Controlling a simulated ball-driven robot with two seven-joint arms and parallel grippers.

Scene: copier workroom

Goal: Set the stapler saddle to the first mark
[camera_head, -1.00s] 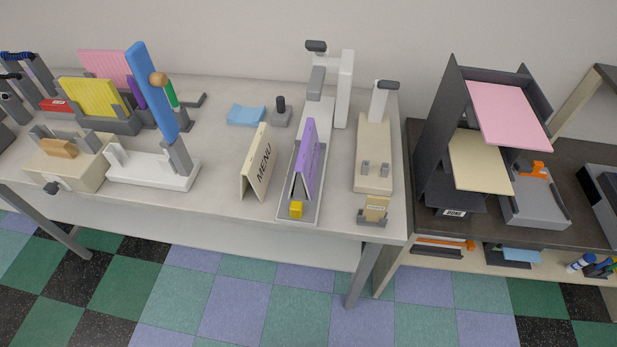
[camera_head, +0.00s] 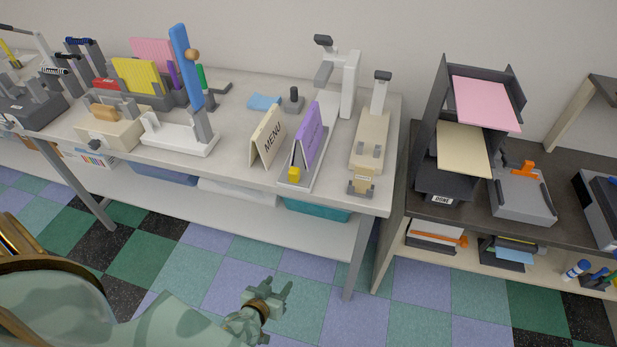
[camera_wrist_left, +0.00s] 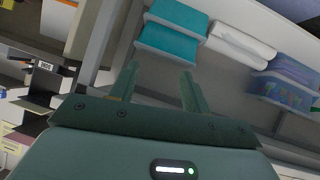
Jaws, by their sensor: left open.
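The white and grey stapler (camera_head: 350,85) stands at the right part of the pale table, its head raised at the back. In front of it is a long narrow base (camera_head: 312,180), with a purple folded booklet (camera_head: 309,135) standing over what appears to be the saddle. The marks are too small to make out. My left gripper (camera_head: 272,293) is open and empty, over the floor in front of and below the table edge. Its two fingers also show apart in the left wrist view (camera_wrist_left: 160,75). My right gripper is not in view.
A MENU card (camera_head: 268,138) stands left of the base; a beige device (camera_head: 369,140) stands close on its right. Teal bins (camera_wrist_left: 170,38) sit on the shelf under the table (camera_head: 235,165). A dark table with a paper rack (camera_head: 432,135) stands at the right.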

